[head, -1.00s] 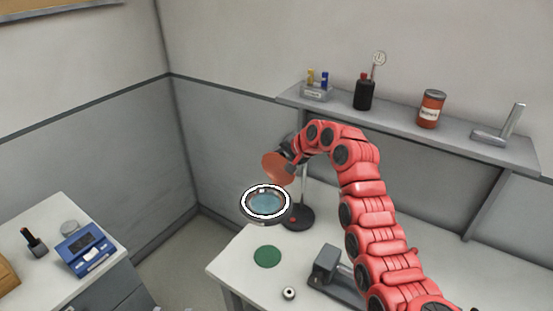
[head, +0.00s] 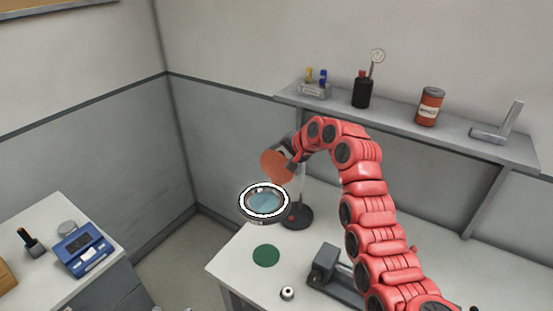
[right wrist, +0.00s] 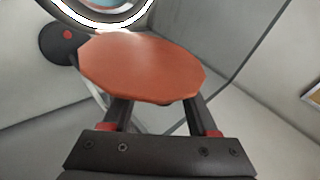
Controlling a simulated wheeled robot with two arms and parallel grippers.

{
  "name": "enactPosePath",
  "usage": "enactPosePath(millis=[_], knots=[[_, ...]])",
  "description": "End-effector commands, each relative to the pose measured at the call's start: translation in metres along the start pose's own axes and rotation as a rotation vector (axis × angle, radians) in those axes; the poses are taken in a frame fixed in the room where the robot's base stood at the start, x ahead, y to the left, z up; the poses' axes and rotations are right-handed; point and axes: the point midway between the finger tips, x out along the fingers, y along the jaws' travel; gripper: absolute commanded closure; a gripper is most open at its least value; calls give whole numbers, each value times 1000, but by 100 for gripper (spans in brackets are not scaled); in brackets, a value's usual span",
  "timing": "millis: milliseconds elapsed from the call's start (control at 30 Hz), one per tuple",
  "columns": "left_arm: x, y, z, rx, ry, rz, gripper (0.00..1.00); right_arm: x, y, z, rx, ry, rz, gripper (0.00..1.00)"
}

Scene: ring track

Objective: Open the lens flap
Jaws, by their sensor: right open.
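The lens flap is an orange-red disc (head: 277,166) that stands tilted up above the magnifier's lens. The lens (head: 264,201) is pale blue inside a bright white ring, and it is uncovered in the head view. My right gripper (head: 290,158) is at the flap's upper right side. In the right wrist view, the flap (right wrist: 145,68) spans the space ahead of the open right gripper (right wrist: 157,108) and hides its fingertips. I cannot tell whether the fingers touch it. Part of the ring (right wrist: 100,18) shows beyond the flap. My left gripper is not in view.
The magnifier's round dark base (head: 297,216) stands on the white bench, with a green disc (head: 266,256) and a small metal part (head: 287,293) in front. A grey device (head: 325,265) sits beside my right arm. A wall shelf (head: 400,125) runs behind it.

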Motion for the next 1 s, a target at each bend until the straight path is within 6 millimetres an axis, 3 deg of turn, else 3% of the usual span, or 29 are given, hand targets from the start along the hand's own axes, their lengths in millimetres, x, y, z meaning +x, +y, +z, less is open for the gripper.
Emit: enactPosePath(millis=[167,600,800,1000], knots=[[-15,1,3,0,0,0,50,-28,2,-2,-1,9,-5,41],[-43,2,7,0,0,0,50,-141,5,-3,2,8,1,41],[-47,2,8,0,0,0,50,-160,2,-2,0,4,0,41],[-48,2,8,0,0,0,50,-164,2,-1,2,2,2,41]])
